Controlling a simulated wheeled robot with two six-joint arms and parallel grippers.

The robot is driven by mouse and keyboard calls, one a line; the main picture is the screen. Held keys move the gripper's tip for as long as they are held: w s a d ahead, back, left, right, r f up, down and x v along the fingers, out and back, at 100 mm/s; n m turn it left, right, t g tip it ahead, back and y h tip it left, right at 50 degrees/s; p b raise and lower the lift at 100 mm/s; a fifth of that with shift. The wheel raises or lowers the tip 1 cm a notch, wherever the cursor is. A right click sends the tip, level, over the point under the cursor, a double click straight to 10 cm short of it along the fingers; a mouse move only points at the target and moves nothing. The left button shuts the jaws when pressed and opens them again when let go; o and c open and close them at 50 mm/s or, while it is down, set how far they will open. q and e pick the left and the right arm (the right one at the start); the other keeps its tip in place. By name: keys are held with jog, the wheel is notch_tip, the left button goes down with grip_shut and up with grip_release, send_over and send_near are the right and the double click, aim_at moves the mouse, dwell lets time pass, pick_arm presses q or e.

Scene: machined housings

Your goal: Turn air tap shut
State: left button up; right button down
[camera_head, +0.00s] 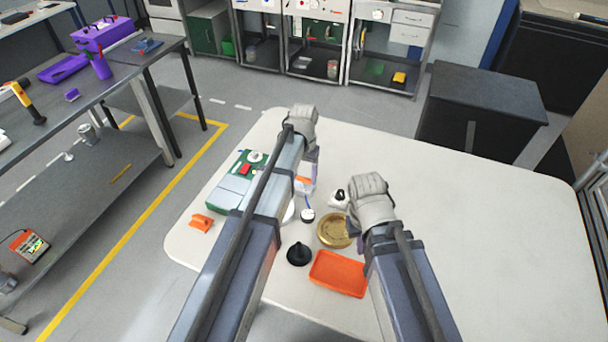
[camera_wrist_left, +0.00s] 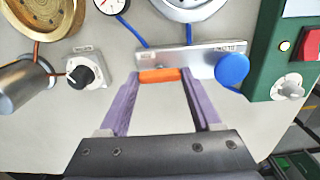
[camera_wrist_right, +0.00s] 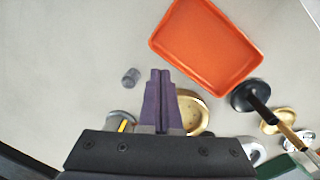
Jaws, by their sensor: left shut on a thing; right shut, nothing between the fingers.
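The air tap has an orange handle (camera_wrist_left: 160,75) on a silver metal block (camera_wrist_left: 204,60), with a blue round knob (camera_wrist_left: 232,68) at its right end in the left wrist view. Blue hoses run from the block. My left gripper (camera_wrist_left: 161,82) is shut on the orange handle, one purple finger at each end of it. In the head view the orange handle (camera_head: 303,181) shows partly beside my left arm, which hides much of the block. My right gripper (camera_wrist_right: 161,74) is shut and empty, above the table near the brass dish.
An orange tray (camera_head: 339,273), a brass dish (camera_head: 333,231) and a black round-based post (camera_head: 299,254) stand between my arms. A black dial switch (camera_wrist_left: 85,74) is left of the tap. A green box (camera_head: 237,181) lies left of my left arm. The table's right side is clear.

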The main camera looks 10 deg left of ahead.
aim_at(304, 178)
pick_arm(q)
jog(key=o, duration=1.4)
notch_tip(304, 178, up, 8)
jog(key=p, duration=0.8)
jog(key=shift+f, duration=0.1)
pick_arm(e)
notch_tip(304, 178, up, 8)
pick_arm(q)
jog(key=shift+s+f, duration=0.15)
pick_arm(e)
jog(key=shift+s+f, duration=0.1)
jog(key=shift+f, duration=0.1)
